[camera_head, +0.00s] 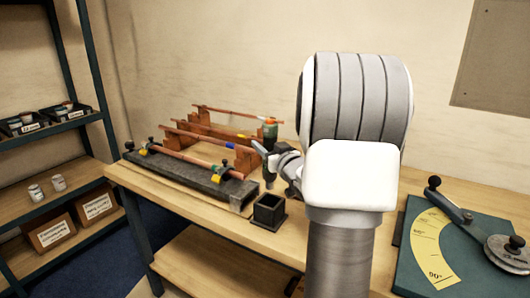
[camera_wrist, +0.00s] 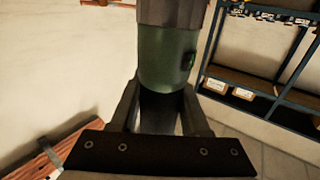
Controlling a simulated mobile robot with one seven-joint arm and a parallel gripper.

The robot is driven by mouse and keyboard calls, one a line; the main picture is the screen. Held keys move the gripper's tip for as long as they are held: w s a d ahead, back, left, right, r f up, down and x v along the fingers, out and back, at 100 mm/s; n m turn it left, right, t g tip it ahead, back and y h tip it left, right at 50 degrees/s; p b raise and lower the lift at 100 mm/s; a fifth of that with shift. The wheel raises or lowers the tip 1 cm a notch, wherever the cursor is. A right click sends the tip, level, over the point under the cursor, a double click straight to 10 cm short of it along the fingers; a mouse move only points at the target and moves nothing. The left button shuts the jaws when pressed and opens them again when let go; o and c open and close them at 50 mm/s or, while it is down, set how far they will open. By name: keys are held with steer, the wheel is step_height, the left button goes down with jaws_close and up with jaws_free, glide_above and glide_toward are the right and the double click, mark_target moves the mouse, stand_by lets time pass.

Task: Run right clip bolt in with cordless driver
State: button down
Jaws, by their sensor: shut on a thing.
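My gripper (camera_head: 271,163) is shut on the cordless driver, whose green body (camera_wrist: 168,62) stands between the two fingers in the wrist view, with a grey part above and a dark part below. The dark grey fixture (camera_head: 190,176) holds a copper pipe (camera_head: 185,153). The right clip (camera_head: 221,170) is yellow, at the fixture's right end, with a dark knob or bolt by it. My gripper is right of this clip. I cannot see the driver's tip touching the bolt.
A small black open box (camera_head: 268,211) stands at the bench's front edge, below my gripper. Brown blocks (camera_head: 243,157) with copper pipes stand behind the fixture. A green angle plate (camera_head: 440,255) lies at right. Shelving (camera_head: 75,122) stands at left.

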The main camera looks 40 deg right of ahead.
step_height(320, 180, up, 8)
steer(key=p, duration=0.5)
stand_by(0.5)
